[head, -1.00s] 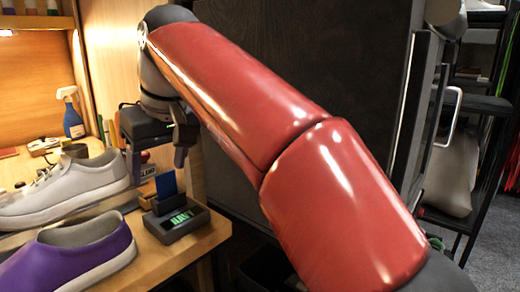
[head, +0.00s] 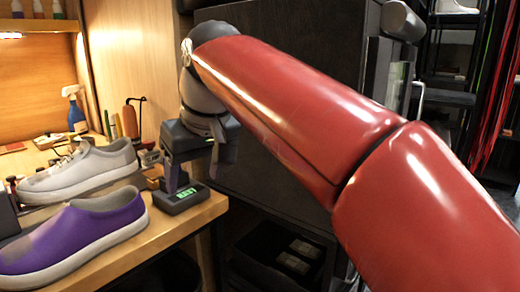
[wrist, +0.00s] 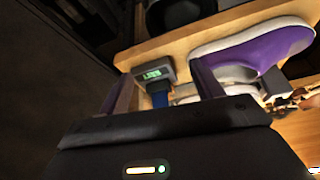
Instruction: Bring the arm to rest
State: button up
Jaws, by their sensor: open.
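My gripper (head: 196,168) hangs at the right end of the workbench, near a small dark device with a green display (head: 182,199). In the head view its fingers overlap the device; I cannot tell the exact gap. In the wrist view the gripper (wrist: 164,92) is open, with two spread fingers and nothing held between them. The device (wrist: 153,73) and a blue card (wrist: 160,99) beside it show beyond the fingers. In the head view the card is hidden behind the gripper. My red arm reaches from the lower right.
A purple shoe (head: 85,238) and a white sneaker (head: 85,170) stand on the wooden bench (head: 140,250), left of my gripper. A spray bottle (head: 75,112) stands behind. A dark cabinet (head: 290,120) is behind my arm. A shelf rack stands at the right.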

jog(key=s+d+f+m+t+h, duration=0.1)
jog(key=s+d+f+m, duration=0.3)
jog(key=s+d+f, duration=0.3)
jog(key=s+d+f+m+t+h, duration=0.1)
jog(key=s+d+f+m, duration=0.3)
jog(key=d+f, duration=1.2)
jog(key=s+d+h, duration=0.1)
jog(key=s+d, duration=0.2)
jog(key=shift+s+d+f, duration=0.15)
